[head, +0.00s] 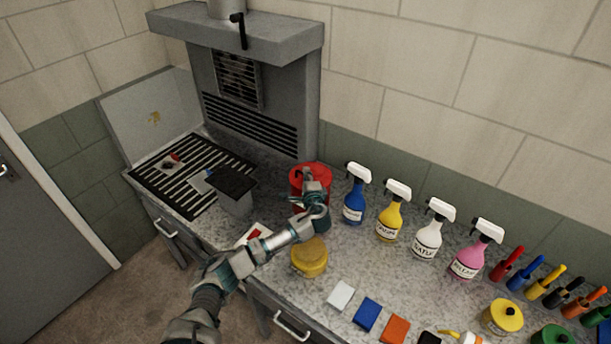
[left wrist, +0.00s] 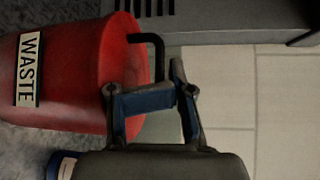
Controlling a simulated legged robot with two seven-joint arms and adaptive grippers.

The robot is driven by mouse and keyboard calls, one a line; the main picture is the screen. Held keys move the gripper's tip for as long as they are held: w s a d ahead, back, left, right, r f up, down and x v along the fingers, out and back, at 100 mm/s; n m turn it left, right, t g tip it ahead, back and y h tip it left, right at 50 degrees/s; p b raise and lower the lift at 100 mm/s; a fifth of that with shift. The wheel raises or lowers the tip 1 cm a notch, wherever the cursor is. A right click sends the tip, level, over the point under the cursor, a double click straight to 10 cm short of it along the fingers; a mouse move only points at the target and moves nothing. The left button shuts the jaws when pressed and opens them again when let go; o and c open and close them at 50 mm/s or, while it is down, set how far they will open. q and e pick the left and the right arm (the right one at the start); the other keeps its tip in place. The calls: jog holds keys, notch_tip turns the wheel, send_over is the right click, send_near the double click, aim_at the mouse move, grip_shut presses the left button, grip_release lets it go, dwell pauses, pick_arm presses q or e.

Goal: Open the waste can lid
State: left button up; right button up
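The red waste can (head: 298,182) stands on the counter beside the grey hood. Its round red lid (head: 309,169) looks shut. In the left wrist view the can (left wrist: 70,75) lies sideways, with a WASTE label (left wrist: 28,68). A black bent handle (left wrist: 158,48) stands out from the lid. My left gripper (head: 316,176) is at the lid, in front of the can. In the left wrist view its blue-grey fingers (left wrist: 145,88) are at the handle's lower end. I cannot tell whether they touch or grip it. My right gripper is not in view.
Spray bottles (head: 391,212) stand in a row right of the can. A yellow round container (head: 309,257) sits in front of it, near my left arm. Coloured cloths (head: 367,313) lie along the front edge.

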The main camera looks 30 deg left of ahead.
pick_arm(q)
jog(key=shift+s+d+f+p, duration=0.35)
jog(key=shift+s+f+p, duration=0.05)
jog(key=shift+p, duration=0.3)
jog(key=shift+s+d, duration=0.2)
jog(key=shift+s+d+r+p, duration=0.2)
jog(key=shift+s+d+p, duration=0.3)
jog(key=shift+p, duration=0.15)
jog(key=p+v, duration=0.5)
jog(key=v, duration=1.1)
jog(key=shift+r, duration=0.2)
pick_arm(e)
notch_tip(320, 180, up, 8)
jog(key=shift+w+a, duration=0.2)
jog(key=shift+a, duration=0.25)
pick_arm(q)
jog(key=shift+s+d, duration=0.15)
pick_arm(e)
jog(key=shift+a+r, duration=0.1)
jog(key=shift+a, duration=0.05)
